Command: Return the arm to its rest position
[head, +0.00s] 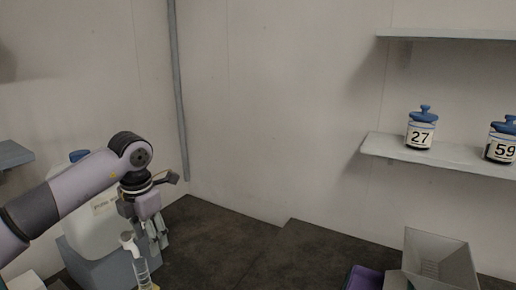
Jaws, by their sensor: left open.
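My left arm comes in from the left, and my left gripper (158,236) points down over the dark bench at the lower left. Its jaws are open and I see nothing held between them. A glass cylinder with a pale stopper (141,268) stands just left of and below the gripper; I cannot tell whether they touch. A white container with a blue cap (88,232) sits in a grey holder behind the arm, partly hidden by it. My right gripper is not in view.
Jars labelled 27 (420,130) and 59 (500,144) stand on a wall shelf (447,160) at the right. A grey hopper-like box (432,262) and a purple item (366,279) are at the lower right. The middle of the dark bench (236,250) is clear.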

